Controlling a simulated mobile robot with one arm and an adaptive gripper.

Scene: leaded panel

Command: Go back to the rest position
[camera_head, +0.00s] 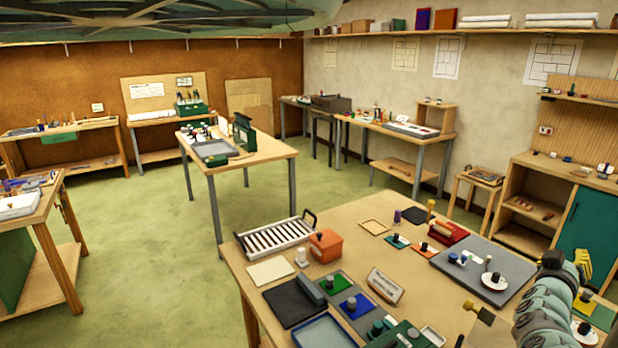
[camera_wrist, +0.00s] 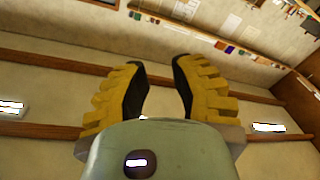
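My gripper (camera_wrist: 158,66) shows in the wrist view with its two yellow, black-padded fingers spread apart and nothing between them. It faces the ceiling and the upper wall, with no table surface close to it. In the head view my arm is at the lower right, over the right part of the workbench (camera_head: 345,230), and the yellow of my gripper (camera_head: 568,260) shows at its upper end. The arm hides part of the bench's right side.
The bench holds a white rack (camera_head: 275,235), an orange box (camera_head: 326,246), a grey board (camera_head: 482,270) with small parts, and a blue tray (camera_head: 325,331). A second table (camera_head: 262,150) stands behind. Green floor (camera_head: 130,240) is clear to the left.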

